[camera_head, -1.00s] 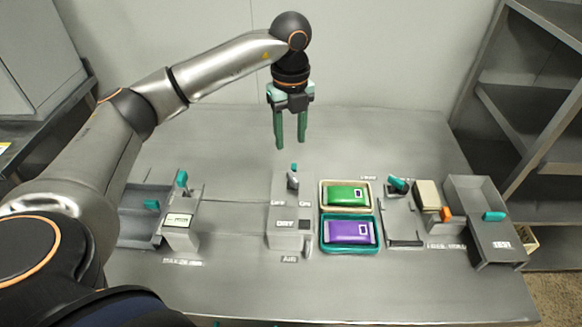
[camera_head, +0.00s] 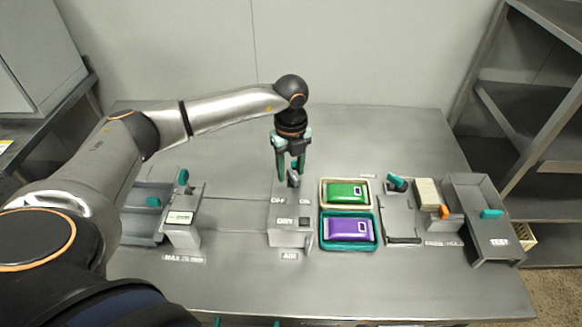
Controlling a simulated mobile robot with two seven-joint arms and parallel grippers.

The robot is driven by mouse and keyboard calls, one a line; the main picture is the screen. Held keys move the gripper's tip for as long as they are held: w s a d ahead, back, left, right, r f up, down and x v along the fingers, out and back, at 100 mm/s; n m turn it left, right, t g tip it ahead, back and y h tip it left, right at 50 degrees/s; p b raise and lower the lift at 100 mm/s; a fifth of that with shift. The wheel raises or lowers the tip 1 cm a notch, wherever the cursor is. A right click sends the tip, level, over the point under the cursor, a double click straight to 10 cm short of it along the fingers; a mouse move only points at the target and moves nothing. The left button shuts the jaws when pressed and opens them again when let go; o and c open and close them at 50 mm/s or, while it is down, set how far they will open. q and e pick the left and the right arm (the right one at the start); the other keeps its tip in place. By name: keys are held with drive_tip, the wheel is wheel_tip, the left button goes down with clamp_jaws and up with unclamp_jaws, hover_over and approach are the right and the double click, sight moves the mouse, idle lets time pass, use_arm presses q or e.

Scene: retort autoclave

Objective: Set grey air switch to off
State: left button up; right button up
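The grey air switch is a grey box (camera_head: 282,212) in the middle of the table. It has OFF and ON marks on top, a DRY label on its sloped face and an AIR label in front. Its small grey lever (camera_head: 294,180) stands up at the back, near the middle between the two marks; its exact tilt is hard to tell. My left gripper (camera_head: 291,177) points down with its green fingers apart, one on each side of the lever's upper part. I cannot tell whether either finger touches it.
Right of the switch, a cream tray holds a green pouch (camera_head: 346,193) and a teal tray (camera_head: 375,244) holds a purple pouch (camera_head: 347,230). Farther right are a teal-handled fixture (camera_head: 397,183) and a TEST bin (camera_head: 497,244). A teal-levered unit (camera_head: 182,230) stands left. The table's back is clear.

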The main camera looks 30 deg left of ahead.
use_arm(q)
clamp_jaws()
idle(0.3)
drive_tip(key=shift+m, duration=0.4)
drive_tip(key=m, duration=0.2)
drive_tip(key=m+b, duration=0.1)
drive_tip(key=m, duration=0.1)
drive_tip(key=shift+w+d+b, duration=0.2)
drive_tip(key=shift+b, duration=0.1)
drive_tip(key=m, duration=0.2)
drive_tip(key=m+b, duration=0.1)
drive_tip(key=m, duration=0.3)
drive_tip(key=shift+w+d+b, duration=0.1)
drive_tip(key=shift+d+b, duration=0.15)
drive_tip(key=shift+b, duration=0.05)
drive_tip(key=shift+r+m, duration=0.1)
drive_tip(key=shift+m, duration=0.2)
drive_tip(key=shift+o, duration=0.3)
unclamp_jaws()
